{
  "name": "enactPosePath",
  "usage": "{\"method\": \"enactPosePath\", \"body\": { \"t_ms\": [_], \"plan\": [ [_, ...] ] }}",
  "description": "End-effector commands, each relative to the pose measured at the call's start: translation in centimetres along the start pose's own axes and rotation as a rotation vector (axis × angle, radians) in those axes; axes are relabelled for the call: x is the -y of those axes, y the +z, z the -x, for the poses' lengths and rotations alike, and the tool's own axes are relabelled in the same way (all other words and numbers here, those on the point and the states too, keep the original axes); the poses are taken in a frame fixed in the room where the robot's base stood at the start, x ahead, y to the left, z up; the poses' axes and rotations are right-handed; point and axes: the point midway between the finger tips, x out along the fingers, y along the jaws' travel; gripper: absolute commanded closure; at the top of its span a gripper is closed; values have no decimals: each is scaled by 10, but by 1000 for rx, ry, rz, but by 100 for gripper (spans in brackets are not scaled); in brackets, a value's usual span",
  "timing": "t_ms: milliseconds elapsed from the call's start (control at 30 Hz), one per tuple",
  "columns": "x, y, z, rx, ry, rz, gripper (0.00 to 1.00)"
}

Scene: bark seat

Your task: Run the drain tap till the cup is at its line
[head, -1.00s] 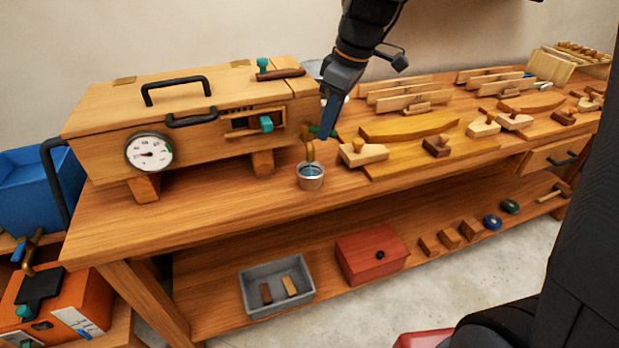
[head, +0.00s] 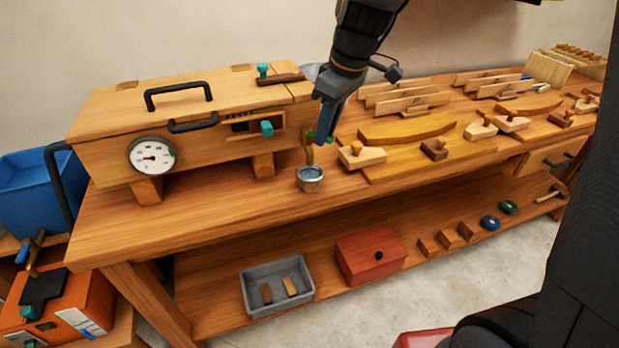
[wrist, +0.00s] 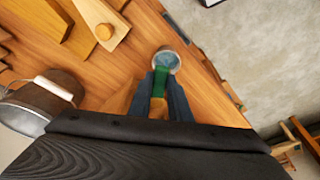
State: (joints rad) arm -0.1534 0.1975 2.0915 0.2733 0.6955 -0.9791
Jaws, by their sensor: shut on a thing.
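A small metal cup (head: 310,181) stands upright on the bench under the brass drain tap (head: 308,154) at the right end of the wooden box. Bluish water shows inside the cup; its line cannot be made out. My gripper (head: 324,134) is at the tap, above the cup and slightly right. In the wrist view, my gripper (wrist: 166,92) is shut on the green tap handle (wrist: 160,80), with the cup (wrist: 166,62) just beyond. The fingers partly hide the tap, and I cannot tell whether water is running.
The wooden box (head: 200,145) with its dial gauge (head: 152,156) stands left of the tap. A wooden block plane (head: 361,155) and a yellow board (head: 430,160) lie close on the right. Bench in front of the cup is clear. A metal pot (wrist: 30,105) shows in the wrist view.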

Motion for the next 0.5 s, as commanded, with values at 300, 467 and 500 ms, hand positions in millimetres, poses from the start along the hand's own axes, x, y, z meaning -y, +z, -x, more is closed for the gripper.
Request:
{"method": "enactPosePath", "body": {
  "t_ms": [300,467,500],
  "plan": [
    [12,-4,1,0,45,-184,99],
    [15,-7,1,-4,68,-263,99],
    [16,-7,1,-4,72,-282,99]
  ]
}}
